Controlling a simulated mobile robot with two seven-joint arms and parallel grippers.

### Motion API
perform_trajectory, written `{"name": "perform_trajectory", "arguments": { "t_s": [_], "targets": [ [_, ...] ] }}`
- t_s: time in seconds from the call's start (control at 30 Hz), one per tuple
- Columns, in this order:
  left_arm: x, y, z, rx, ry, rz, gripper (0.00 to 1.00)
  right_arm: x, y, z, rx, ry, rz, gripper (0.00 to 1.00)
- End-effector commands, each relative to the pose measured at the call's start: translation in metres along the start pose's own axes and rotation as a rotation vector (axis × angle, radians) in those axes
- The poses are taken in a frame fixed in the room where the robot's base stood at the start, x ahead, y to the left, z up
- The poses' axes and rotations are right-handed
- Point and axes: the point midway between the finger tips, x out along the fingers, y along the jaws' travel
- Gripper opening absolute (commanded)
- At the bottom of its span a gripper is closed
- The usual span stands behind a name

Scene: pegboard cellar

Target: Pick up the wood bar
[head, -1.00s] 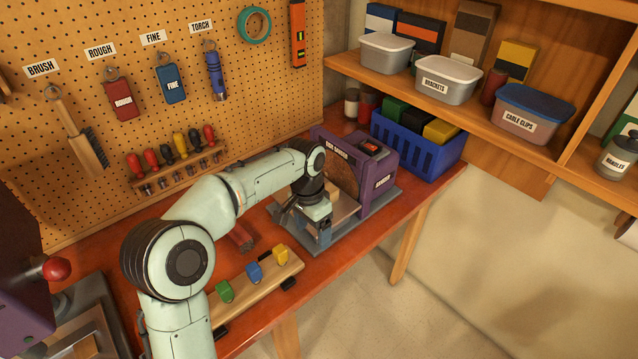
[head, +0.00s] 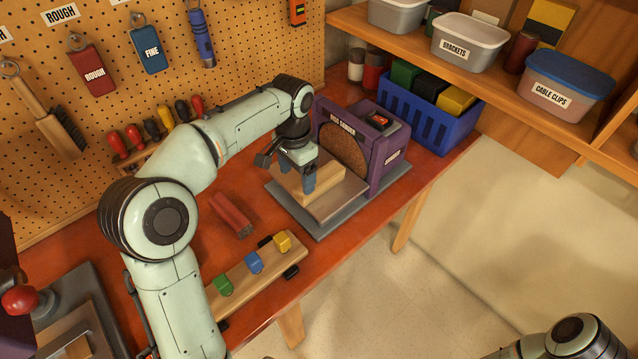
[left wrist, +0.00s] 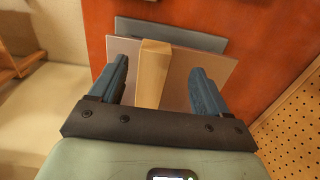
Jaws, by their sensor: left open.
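The wood bar (head: 327,184) is a pale block lying on the flat table of the purple disc sander (head: 391,155). In the left wrist view the wood bar (left wrist: 153,75) runs away from me between the two fingers. My left gripper (head: 298,178) is open above the bar, one blue finger to each side, with gaps showing in the left wrist view (left wrist: 158,85). Its height over the bar is hard to judge. The gripper hides part of the bar in the head view. Part of my right arm shows at bottom right; its gripper is out of view.
A dark red bar (head: 231,215) lies on the bench left of the sander. A wooden rack (head: 240,280) with green, blue and yellow pieces is at the front edge. A blue basket (head: 430,120) stands behind the sander, and a pegboard (head: 255,60) rises at the back.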

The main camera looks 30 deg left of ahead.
Motion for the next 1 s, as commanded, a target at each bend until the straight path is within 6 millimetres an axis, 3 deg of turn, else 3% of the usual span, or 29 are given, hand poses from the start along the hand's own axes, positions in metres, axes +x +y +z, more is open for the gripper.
{"name": "perform_trajectory", "arguments": {
  "t_s": [0.23,0.5,0.83,1.0],
  "targets": [
    [0.019,0.002,-0.001,0.002,0.001,0.001,0.77,0.003,0.002,0.003,0.0,-0.003,0.001,0.77],
    [0.057,0.008,-0.004,0.001,0.0,0.001,0.77,0.008,0.005,0.007,0.002,-0.008,0.003,0.77],
    [0.063,0.007,-0.004,0.0,0.004,0.0,0.77,0.008,0.005,0.007,0.002,-0.008,0.003,0.77],
    [0.063,0.007,-0.004,0.0,0.003,0.0,0.21,0.008,0.005,0.007,0.002,-0.008,0.003,0.77]
  ]
}}
